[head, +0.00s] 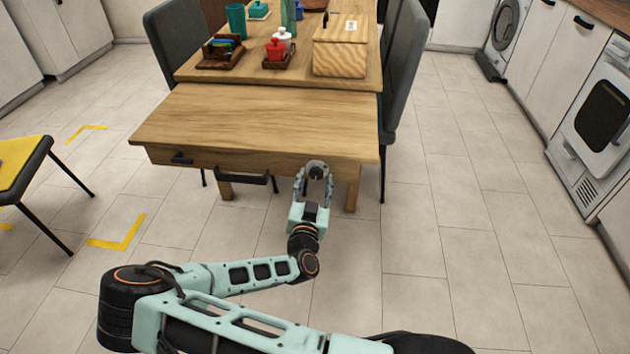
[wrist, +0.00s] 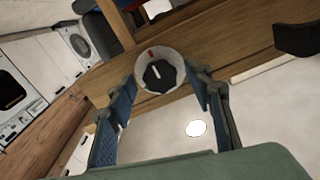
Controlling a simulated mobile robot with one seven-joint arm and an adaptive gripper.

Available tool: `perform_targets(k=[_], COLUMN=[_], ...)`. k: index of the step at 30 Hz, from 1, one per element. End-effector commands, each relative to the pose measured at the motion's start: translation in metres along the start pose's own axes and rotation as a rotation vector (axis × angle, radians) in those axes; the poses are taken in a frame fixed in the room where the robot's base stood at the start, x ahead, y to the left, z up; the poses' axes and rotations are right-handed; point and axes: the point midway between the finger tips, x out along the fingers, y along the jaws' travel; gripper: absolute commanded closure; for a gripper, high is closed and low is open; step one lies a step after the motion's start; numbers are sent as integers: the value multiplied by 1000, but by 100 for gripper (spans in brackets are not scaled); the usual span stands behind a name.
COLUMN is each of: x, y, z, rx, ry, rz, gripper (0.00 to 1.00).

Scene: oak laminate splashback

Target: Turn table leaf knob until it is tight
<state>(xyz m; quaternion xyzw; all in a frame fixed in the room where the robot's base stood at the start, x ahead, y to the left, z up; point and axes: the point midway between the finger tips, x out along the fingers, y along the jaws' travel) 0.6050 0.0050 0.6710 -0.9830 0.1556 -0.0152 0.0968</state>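The table leaf knob (wrist: 160,75) is a round pale dial with a dark raised grip and a red mark near its top in the wrist view. It sits at the front edge of the wooden table leaf (head: 250,118), towards its right end. In the head view the knob (head: 317,170) shows at the tips of my gripper (head: 315,178). My gripper's two fingers (wrist: 160,88) stand spread, one on each side of the knob, their tips close to its rim. I cannot tell whether the pads touch it.
A wooden box (head: 340,50) and red-lidded jar (head: 275,49) stand on the table behind. Grey chairs flank the table; a yellow-seated chair (head: 22,165) is at left. Floor is free at right.

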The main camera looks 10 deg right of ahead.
Motion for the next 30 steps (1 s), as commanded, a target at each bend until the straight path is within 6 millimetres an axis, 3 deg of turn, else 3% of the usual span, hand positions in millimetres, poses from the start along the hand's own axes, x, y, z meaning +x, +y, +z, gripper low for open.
perform_targets(k=[1,11,20,30], x=[0,0,-1,0], y=[0,0,0,0], z=[0,0,-2,-5], rx=[0,0,39,261], ry=[0,0,-1,-3], rz=[0,0,0,3], gripper=[59,95,95,95])
